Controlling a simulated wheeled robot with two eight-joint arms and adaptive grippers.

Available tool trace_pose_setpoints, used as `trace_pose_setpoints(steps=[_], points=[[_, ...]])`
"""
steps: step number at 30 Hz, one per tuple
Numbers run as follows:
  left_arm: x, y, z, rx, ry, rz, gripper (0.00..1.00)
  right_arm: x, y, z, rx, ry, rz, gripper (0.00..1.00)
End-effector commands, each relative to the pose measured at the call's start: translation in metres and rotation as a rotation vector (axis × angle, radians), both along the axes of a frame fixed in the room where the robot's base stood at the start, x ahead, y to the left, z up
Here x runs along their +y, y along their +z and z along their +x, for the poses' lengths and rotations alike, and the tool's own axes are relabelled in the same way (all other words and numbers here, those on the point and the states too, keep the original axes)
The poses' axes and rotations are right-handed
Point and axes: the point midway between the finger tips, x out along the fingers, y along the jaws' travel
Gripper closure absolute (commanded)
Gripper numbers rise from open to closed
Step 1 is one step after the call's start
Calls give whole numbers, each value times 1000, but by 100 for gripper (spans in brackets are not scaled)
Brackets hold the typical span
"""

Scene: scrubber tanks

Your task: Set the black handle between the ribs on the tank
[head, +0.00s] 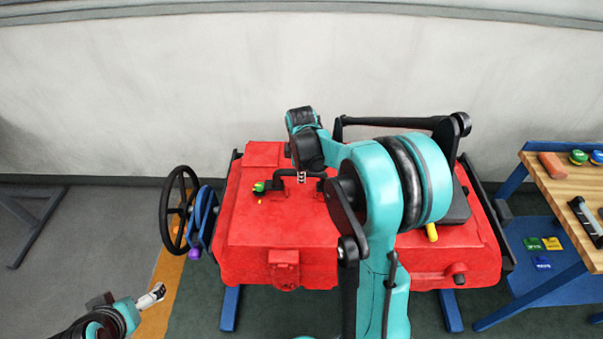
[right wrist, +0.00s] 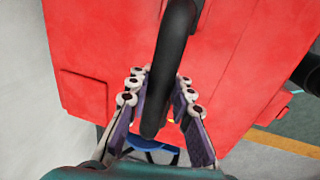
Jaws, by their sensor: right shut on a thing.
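The red tank (head: 255,225) fills the middle of the head view. The black handle (head: 285,174) is a thin arch over the tank's top, left of my right arm. My right gripper (head: 303,177) is at the handle, seen from behind its wrist. In the right wrist view its fingers (right wrist: 161,82) are shut on the black handle (right wrist: 176,45), whose bar runs between them over the red surface. Small raised red parts, perhaps the ribs, show under the handle; I cannot tell whether the handle touches them. My left gripper (head: 152,297) is low at the left, away from the tank; its jaws are unclear.
A black handwheel (head: 164,211) stands at the tank's left side. A green knob (head: 259,186) sits left of the handle. A wooden table (head: 562,184) with small items stands at the right. A wall (head: 120,90) rises behind the tank.

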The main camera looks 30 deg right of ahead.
Motion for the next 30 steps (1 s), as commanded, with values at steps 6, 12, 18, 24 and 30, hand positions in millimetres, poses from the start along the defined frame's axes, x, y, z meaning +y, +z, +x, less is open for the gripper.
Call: trace_pose_setpoints(steps=[6, 12, 18, 24, 30], points=[[0, -8, 0, 0, 0, 0, 0, -1, -11, -1, 1, 2, 0, 100], [0, -8, 0, 0, 0, 0, 0, -1, -11, -1, 1, 2, 0, 100], [0, -9, 0, 0, 0, 0, 0, -1, -12, -1, 1, 2, 0, 100], [0, -14, 0, 0, 0, 0, 0, -2, -19, -2, 1, 2, 0, 100], [0, -20, 0, 0, 0, 0, 0, -4, -27, -4, 1, 2, 0, 100]])
